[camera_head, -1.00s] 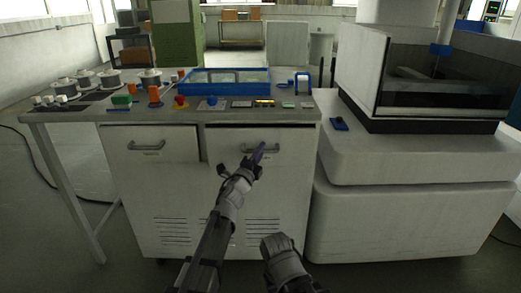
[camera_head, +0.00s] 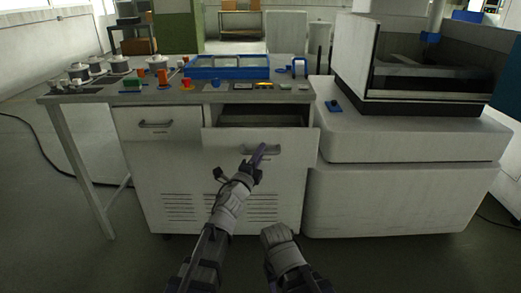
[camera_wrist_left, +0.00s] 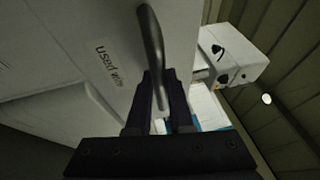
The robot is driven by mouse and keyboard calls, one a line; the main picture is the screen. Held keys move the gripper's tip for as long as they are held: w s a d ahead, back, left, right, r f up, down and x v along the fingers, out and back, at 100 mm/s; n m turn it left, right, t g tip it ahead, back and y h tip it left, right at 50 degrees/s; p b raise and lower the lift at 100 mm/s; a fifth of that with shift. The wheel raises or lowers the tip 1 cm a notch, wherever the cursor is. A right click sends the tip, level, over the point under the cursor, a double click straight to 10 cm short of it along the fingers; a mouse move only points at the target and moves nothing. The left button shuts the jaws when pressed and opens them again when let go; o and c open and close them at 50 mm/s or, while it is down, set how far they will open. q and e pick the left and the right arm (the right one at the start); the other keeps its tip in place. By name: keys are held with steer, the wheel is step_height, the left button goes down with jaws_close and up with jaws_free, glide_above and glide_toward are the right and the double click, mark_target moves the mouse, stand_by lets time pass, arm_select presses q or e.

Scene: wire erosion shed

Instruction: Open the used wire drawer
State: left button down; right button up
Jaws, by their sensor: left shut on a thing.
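The used wire drawer (camera_head: 290,143) is the right one of two drawers under the worktop, and it stands partly pulled out with a dark gap above its front. In the left wrist view its white front (camera_wrist_left: 95,30) carries a label reading "used wire". My left gripper (camera_head: 257,158) is shut on the drawer's bar handle (camera_head: 270,149); the handle also shows between the fingers in the left wrist view (camera_wrist_left: 152,40). My right arm (camera_head: 283,252) shows at the bottom middle, but its fingertips cannot be made out.
The left drawer (camera_head: 160,125) is shut. The worktop (camera_head: 105,92) holds a blue-framed tray (camera_head: 228,59), spools and small controls. A large white machine (camera_head: 400,180) stands close at the right. Grey floor is open in front of the cabinet.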

arm_select(q)
steer(key=shift+s, duration=0.2)
steer(key=c, duration=0.8)
jaws_free()
steer(key=b+v, duration=0.1)
steer(key=v, duration=0.6)
steer(key=shift+s+a, duration=0.15)
steer(key=shift+s, duration=0.25)
steer(key=shift+f, duration=0.1)
